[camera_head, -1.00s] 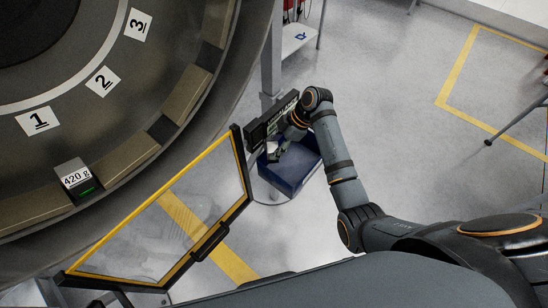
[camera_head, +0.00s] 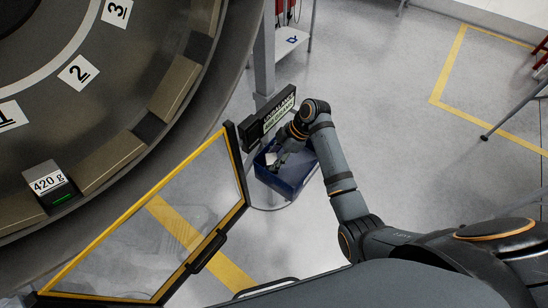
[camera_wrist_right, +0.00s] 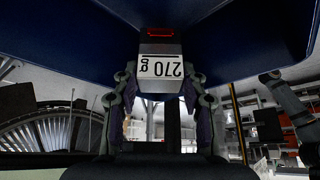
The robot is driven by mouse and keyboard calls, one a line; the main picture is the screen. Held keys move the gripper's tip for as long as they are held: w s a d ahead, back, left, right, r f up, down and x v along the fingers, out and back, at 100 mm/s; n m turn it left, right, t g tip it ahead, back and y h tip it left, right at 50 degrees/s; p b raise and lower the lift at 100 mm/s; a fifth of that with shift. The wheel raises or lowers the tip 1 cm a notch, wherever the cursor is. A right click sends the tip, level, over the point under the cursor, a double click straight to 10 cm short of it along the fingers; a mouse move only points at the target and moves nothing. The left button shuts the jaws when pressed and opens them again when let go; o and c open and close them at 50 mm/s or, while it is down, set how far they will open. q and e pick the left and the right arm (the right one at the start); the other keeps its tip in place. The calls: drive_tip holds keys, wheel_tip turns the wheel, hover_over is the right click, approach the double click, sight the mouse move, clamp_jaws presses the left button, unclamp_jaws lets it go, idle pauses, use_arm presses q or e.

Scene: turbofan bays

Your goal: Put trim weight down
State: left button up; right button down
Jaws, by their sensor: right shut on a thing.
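The trim weight (camera_wrist_right: 161,66) is a grey block with a white label reading 270 g, upside down in the right wrist view. My right gripper (camera_wrist_right: 160,90) is shut on it, with a finger at each side. In the head view my right gripper (camera_head: 281,153) reaches down into the blue bin (camera_head: 290,187), and the weight's pale label (camera_head: 271,159) shows there. The bin's blue walls surround the weight in the wrist view. I cannot tell whether the weight touches the bin floor. My left gripper is not in view.
A 420 g weight (camera_head: 48,185) with a green light sits in the large rotor (camera_head: 130,120) at left. A yellow-framed clear door (camera_head: 165,220) stands open between rotor and bin. A dark display (camera_head: 268,119) is mounted on a post above the bin.

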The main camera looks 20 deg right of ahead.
drive_tip(key=shift+f, duration=0.3)
drive_tip(key=shift+w+a+f, duration=0.1)
drive_tip(key=shift+w+f, duration=0.05)
drive_tip(key=shift+f, duration=0.1)
drive_tip(key=c, duration=1)
unclamp_jaws()
drive_tip(key=shift+r, duration=0.1)
drive_tip(key=shift+r, duration=0.35)
drive_tip(key=b+v, duration=0.1)
drive_tip(key=v, duration=1.1)
drive_tip(key=shift+r+b, duration=0.2)
drive_tip(key=shift+b, duration=0.2)
